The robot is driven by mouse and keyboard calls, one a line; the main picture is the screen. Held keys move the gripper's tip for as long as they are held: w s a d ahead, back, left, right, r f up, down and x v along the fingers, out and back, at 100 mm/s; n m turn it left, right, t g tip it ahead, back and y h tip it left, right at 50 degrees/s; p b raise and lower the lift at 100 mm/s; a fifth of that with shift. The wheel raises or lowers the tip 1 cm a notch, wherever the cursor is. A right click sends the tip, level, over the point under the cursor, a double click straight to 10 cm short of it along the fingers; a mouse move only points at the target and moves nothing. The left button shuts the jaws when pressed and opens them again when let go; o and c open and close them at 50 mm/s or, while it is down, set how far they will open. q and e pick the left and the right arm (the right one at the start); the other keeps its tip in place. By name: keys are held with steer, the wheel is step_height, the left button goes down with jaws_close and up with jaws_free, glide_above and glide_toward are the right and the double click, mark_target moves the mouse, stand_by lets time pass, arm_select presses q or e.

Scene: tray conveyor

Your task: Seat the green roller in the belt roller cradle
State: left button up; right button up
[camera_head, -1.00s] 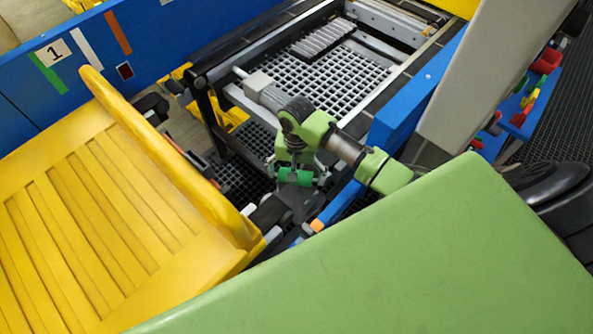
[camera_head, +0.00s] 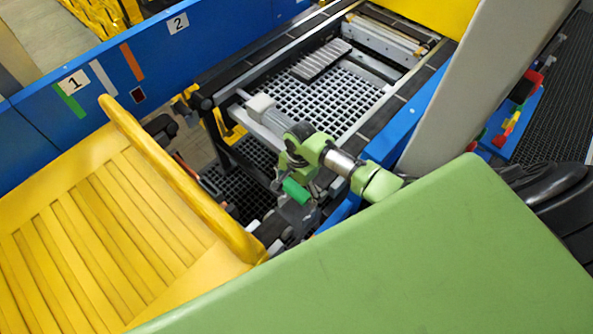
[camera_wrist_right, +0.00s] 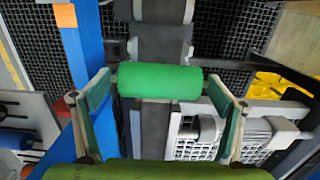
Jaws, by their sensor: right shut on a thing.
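The green roller (camera_head: 297,190) is in my right gripper (camera_head: 299,191), tilted in the head view and low beside the blue rail of the conveyor. In the right wrist view the green roller (camera_wrist_right: 160,81) lies crosswise between the two fingertips of my right gripper (camera_wrist_right: 160,84), one at each end. Dark grey belt pieces (camera_wrist_right: 152,45) lie beyond and below the roller in the wrist view. The cradle itself cannot be made out clearly; the gripper and roller cover part of that area. I cannot tell whether the roller touches anything below. My left gripper is not in view.
A yellow slatted surface with a raised edge (camera_head: 185,190) stands at the left. The conveyor frame with a white grid (camera_head: 345,95) is behind my right arm, with a blue rail (camera_head: 425,105) on its right. A blue wall (camera_head: 200,50) runs behind.

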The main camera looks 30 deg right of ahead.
step_height(320, 180, down, 6)
steer(key=b, duration=0.3)
steer(key=shift+r+b, duration=0.15)
steer(key=shift+b, duration=0.2)
steer(key=shift+r, duration=0.1)
stand_by(0.6)
steer(key=shift+p, duration=0.35)
steer(key=shift+p, duration=0.55)
stand_by(1.0)
steer(key=shift+f+b, duration=1.9)
steer(key=shift+f, duration=0.75)
steer(key=o, duration=1.4)
